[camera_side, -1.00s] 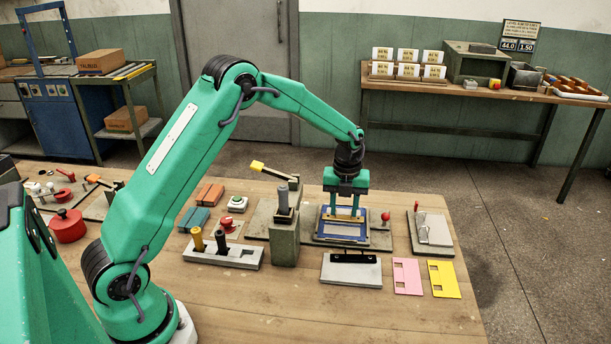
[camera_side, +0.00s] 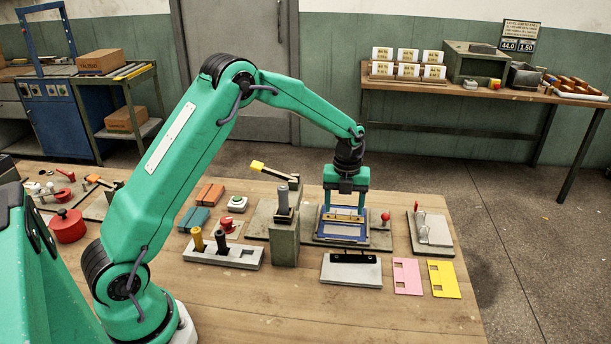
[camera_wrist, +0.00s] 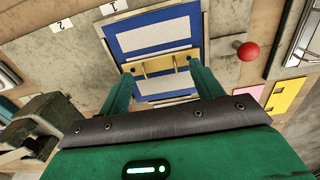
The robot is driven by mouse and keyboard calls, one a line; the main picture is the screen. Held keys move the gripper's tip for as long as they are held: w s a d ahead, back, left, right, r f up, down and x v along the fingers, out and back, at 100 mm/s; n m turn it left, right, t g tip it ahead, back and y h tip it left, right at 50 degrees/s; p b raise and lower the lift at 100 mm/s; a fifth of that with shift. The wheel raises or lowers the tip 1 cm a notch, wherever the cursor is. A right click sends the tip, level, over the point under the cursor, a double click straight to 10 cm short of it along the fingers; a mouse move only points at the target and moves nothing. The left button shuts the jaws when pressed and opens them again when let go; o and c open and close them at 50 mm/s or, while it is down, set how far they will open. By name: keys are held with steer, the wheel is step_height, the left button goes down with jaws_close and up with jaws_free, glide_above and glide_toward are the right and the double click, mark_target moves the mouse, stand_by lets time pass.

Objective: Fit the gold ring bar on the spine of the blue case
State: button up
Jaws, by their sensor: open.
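The blue case (camera_side: 341,232) lies open and flat on a grey plate, with pale panels on either side of its spine. It fills the upper middle of the wrist view (camera_wrist: 122,44). The gold ring bar (camera_wrist: 160,67) lies across the case along the spine, and its ring prongs show. It also shows in the side view (camera_side: 344,213). My gripper (camera_wrist: 162,74) is open, with one green finger near each end of the bar. Whether the bar is fully seated on the spine, or touches the fingers, I cannot tell.
A red knob (camera_side: 385,216) stands right of the case, and a grey post block (camera_side: 285,238) stands close on its left. A grey block with a black top (camera_side: 352,270), a pink card (camera_side: 407,276) and a yellow card (camera_side: 444,279) lie in front.

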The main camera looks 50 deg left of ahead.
mark_target(342, 219)
step_height(342, 219, up, 7)
stand_by(0.5)
stand_by(0.3)
steer(key=s+d+r+n+t, duration=0.3)
steer(key=s+r+n, duration=1)
steer(key=s+r, duration=0.15)
steer(key=s+d+f+n+t, duration=0.1)
steer(key=s+d+n+t, duration=0.1)
steer(key=s+n, duration=1.2)
steer(key=shift+s+f+t, duration=0.3)
steer(key=shift+s, duration=0.75)
